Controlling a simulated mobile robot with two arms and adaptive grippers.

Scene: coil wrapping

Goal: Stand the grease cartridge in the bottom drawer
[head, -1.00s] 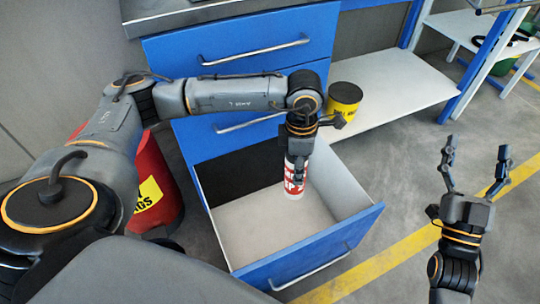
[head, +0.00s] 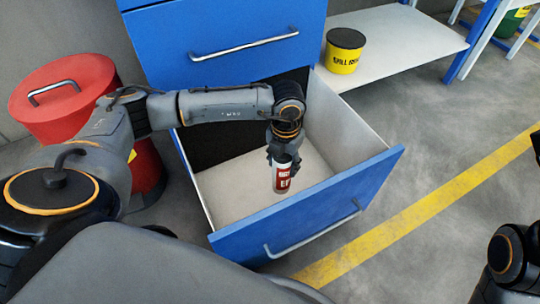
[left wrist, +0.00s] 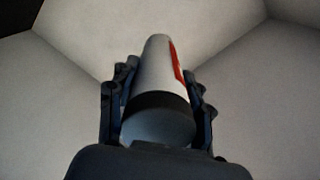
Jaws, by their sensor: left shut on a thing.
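The grease cartridge (head: 282,178) is a white and red cylinder with a dark band. My left gripper (head: 283,157) is shut on its upper end and holds it roughly upright inside the open bottom drawer (head: 325,188), near the front panel. In the left wrist view the cartridge (left wrist: 158,85) stands between the two fingers (left wrist: 160,100), pointing away towards the pale drawer surfaces. I cannot tell if its lower end touches the drawer floor. Only a dark piece of my right gripper shows at the right edge of the head view; its fingers are mostly cut off.
A red bin (head: 62,92) with a lid stands left of the blue cabinet (head: 225,30). A yellow and black tub (head: 343,52) sits on the pale shelf (head: 400,45). The drawer floor around the cartridge looks clear.

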